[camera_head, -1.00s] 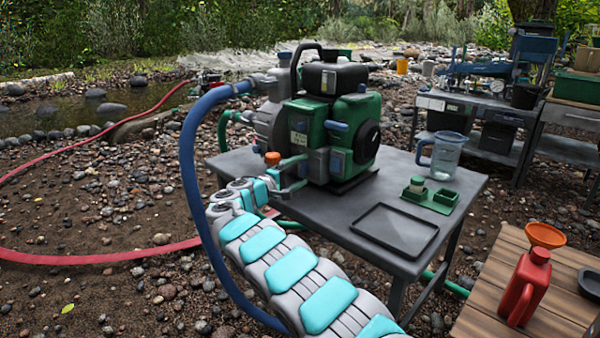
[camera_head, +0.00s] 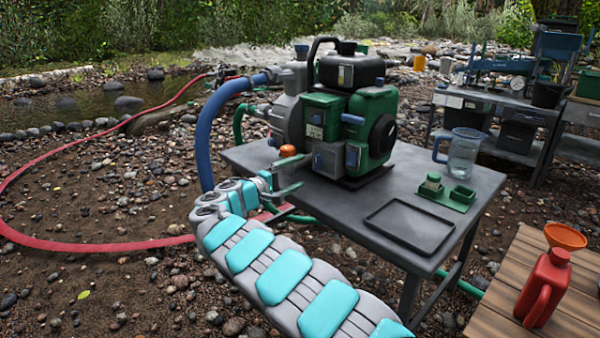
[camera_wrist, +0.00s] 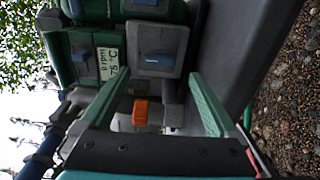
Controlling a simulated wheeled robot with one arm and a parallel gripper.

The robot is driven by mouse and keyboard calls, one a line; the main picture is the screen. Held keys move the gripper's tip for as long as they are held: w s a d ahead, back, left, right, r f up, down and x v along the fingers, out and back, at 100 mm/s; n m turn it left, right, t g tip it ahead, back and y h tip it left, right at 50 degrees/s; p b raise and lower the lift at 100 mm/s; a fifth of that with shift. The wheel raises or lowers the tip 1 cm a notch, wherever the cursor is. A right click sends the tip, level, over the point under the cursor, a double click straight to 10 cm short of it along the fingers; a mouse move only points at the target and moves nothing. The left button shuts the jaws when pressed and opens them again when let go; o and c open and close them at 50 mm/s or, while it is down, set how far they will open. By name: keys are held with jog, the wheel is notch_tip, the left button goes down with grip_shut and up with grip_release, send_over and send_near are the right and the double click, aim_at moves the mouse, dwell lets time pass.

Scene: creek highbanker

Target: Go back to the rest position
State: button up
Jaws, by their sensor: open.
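My gripper (camera_head: 297,177) is open and empty at the left edge of the grey table (camera_head: 440,262), close to the pump engine. In the wrist view its two green fingers (camera_wrist: 157,88) stand apart, pointing at the engine. The green and black engine (camera_head: 322,108) stands on the table. Its orange knob (camera_head: 287,151) shows just above the fingers in the head view and between them in the wrist view (camera_wrist: 141,112). I see no finger clearly touching it.
A blue hose (camera_head: 205,140) runs close beside my arm. A black tray (camera_head: 410,228), a green holder (camera_head: 447,195) and a clear jug (camera_head: 462,155) are on the table. A red can (camera_head: 544,288) stands on a wooden table at right. Gravel at left is mostly clear, crossed by a red hose (camera_head: 100,245).

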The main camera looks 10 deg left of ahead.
jog(key=s+d+r+m+g+h, duration=0.1)
jog(key=s+d+r+m+g, duration=0.15)
jog(key=d, duration=0.95)
jog(key=s+d+r+m+g+h, duration=0.1)
jog(key=s+d+r+g+h, duration=0.2)
jog(key=d, duration=0.8)
jog(key=s+d+f+m+g+y, duration=0.3)
jog(key=s+d+g, duration=0.4)
jog(key=s+d, duration=0.85)
jog(key=s+d+f+m+g+y, duration=0.2)
jog(key=s+d+y, duration=0.1)
jog(key=s, duration=0.8)
jog(key=s+a+f+y, duration=0.3)
jog(key=s+a, duration=0.1)
jog(key=s, duration=0.5)
jog(key=s+a+f+m+g+y, duration=0.1)
jog(key=s+a+f+y, duration=0.2)
jog(key=s, duration=0.6)
jog(key=s+a+f+m+y, duration=0.1)
jog(key=s+a+f+y, duration=0.2)
jog(key=s, duration=0.6)
jog(key=a+f, duration=0.1)
jog(key=a, duration=0.1)
jog(key=shift+a, duration=0.35)
jog(key=shift+g, duration=0.25)
